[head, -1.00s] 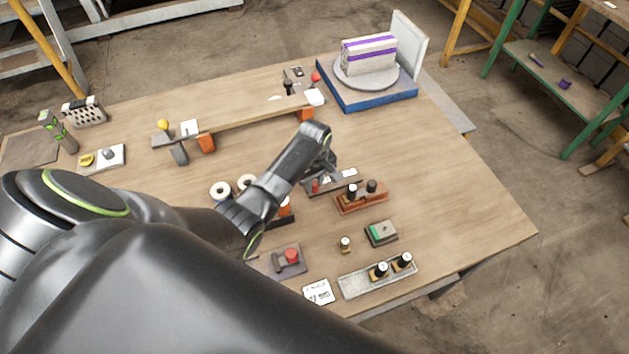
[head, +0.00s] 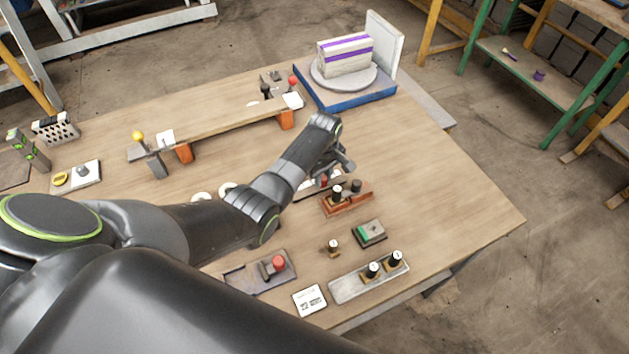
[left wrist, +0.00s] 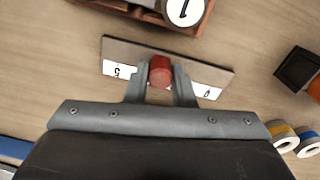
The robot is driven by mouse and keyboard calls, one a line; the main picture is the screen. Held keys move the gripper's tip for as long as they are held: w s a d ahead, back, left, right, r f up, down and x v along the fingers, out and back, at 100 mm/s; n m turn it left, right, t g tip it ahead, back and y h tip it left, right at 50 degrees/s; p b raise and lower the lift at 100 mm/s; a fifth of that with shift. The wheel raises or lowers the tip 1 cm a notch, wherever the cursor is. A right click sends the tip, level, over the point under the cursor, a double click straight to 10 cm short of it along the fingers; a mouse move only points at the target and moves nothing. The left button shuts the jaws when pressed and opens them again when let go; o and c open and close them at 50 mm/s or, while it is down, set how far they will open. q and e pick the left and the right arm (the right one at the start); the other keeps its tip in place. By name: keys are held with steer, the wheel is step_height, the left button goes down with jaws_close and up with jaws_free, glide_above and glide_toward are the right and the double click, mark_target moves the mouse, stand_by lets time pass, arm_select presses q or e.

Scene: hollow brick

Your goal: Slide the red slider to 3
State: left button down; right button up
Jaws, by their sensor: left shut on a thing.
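The red slider (left wrist: 160,71) is a small red knob on a flat dark track with white number labels. In the left wrist view the track (left wrist: 140,52) shows a 5 on the label left of the knob; the mark on the right label is hard to read. My left gripper (left wrist: 160,84) is shut on the red slider, one finger on each side, about mid-track. In the head view the red slider (head: 323,182) shows just below my left gripper (head: 338,168), which partly covers the track. My right gripper is not in view.
An orange-brown block with black pegs (head: 347,198) stands close beside the track. A green-topped box (head: 369,233), a grey tray with pegs (head: 370,283) and a red-button unit (head: 262,271) lie nearer. The right side of the table is clear.

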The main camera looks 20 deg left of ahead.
mark_target(323, 177)
arm_select(q)
steer(key=c, duration=1.2)
jaws_free()
step_height(323, 177, up, 18)
steer(key=p, duration=0.1)
steer(key=shift+f+p, duration=0.2)
steer(key=shift+p, duration=0.15)
steer(key=shift+s+f, duration=0.1)
steer(key=shift+f, duration=0.05)
